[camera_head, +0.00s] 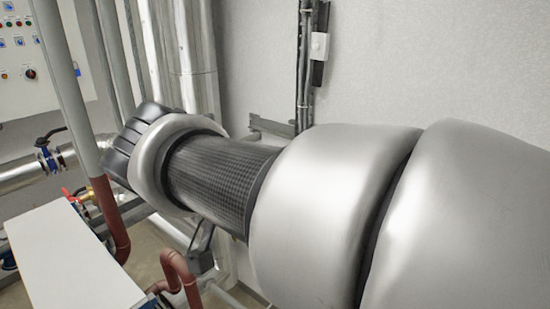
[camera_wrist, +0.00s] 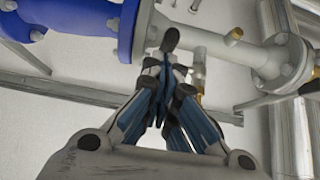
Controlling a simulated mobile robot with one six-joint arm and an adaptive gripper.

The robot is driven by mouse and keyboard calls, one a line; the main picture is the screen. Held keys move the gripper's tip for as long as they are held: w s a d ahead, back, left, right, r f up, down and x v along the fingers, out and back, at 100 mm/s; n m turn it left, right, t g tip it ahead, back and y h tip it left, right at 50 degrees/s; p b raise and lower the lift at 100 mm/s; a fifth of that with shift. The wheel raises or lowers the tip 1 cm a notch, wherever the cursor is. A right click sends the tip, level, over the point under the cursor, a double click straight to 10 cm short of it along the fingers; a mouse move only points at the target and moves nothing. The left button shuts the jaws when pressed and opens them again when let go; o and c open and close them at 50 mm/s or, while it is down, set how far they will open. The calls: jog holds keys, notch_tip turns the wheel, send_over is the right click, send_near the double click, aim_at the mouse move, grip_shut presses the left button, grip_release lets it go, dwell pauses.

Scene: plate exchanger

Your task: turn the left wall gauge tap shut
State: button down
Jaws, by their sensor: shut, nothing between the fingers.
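My gripper (camera_wrist: 170,42) is shut and empty in the wrist view, its fingertips together in front of a pale grey pipe. Just right of the fingers a small pale branch with a brass end (camera_wrist: 198,70) hangs below the pipe. A small brass fitting (camera_wrist: 234,37) stands out further right. I cannot tell whether either is the left wall gauge tap, and no gauge face shows. Contact between the fingers and the pipe cannot be judged. In the head view my arm covers much of the middle, and I cannot make out the gripper there.
In the wrist view, a blue flanged pipe (camera_wrist: 72,14) lies at upper left and a silver pipe (camera_wrist: 285,110) stands at right. In the head view, a control panel (camera_head: 60,88), a black-levered valve (camera_head: 45,157), a red-handled brass valve (camera_head: 86,195) and a white box (camera_head: 72,265) are left.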

jog(key=shift+s+a+f+b, duration=0.3)
jog(key=shift+f+b, duration=0.15)
jog(key=shift+b, duration=0.2)
jog(key=shift+d+r, duration=0.1)
